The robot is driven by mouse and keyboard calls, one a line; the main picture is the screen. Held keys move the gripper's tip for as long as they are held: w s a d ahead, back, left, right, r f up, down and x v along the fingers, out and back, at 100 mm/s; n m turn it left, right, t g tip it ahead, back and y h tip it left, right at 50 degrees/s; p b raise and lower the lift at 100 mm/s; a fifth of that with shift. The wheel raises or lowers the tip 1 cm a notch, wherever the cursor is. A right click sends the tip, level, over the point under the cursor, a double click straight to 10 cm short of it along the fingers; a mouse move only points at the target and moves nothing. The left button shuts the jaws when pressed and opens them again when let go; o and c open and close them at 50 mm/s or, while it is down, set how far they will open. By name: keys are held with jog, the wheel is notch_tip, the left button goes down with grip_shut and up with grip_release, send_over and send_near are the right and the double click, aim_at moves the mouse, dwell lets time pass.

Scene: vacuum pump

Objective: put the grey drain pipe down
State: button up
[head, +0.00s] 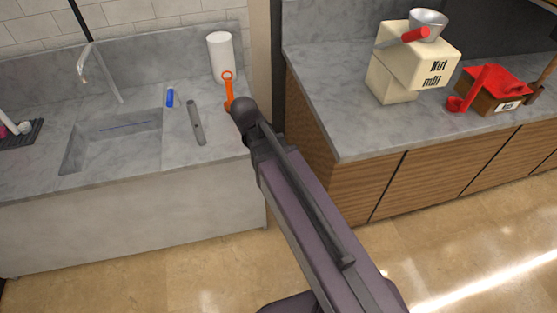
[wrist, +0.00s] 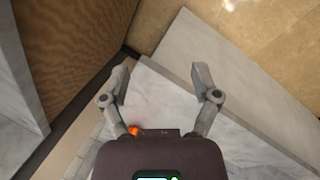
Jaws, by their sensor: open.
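The grey drain pipe (head: 196,122) lies on the marble counter (head: 213,150) to the right of the sink in the head view. It is a slim grey tube, and nothing holds it. My gripper (wrist: 161,84) shows in the wrist view with its two fingers spread wide and nothing between them. Below the fingers are the pale counter edge and the floor. In the head view my arm reaches to the right end of this counter and hides the gripper. I cannot make out the pipe in the wrist view.
A blue piece (head: 170,98) lies left of the pipe. An orange tool (head: 228,90) and a white cylinder (head: 221,57) are at the back right. The sink basin (head: 115,138) is to the left. A second counter (head: 330,110) bears a nut mill (head: 398,80) and a red-topped box (head: 492,95).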

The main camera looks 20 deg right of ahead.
jog(key=s+d+m+y, duration=0.3)
jog(key=s+m, duration=0.2)
jog(key=m, duration=0.1)
jog(key=shift+s+d+f+g, duration=0.15)
jog(key=shift+s+f+g, duration=0.1)
jog(key=shift+f+g, duration=0.1)
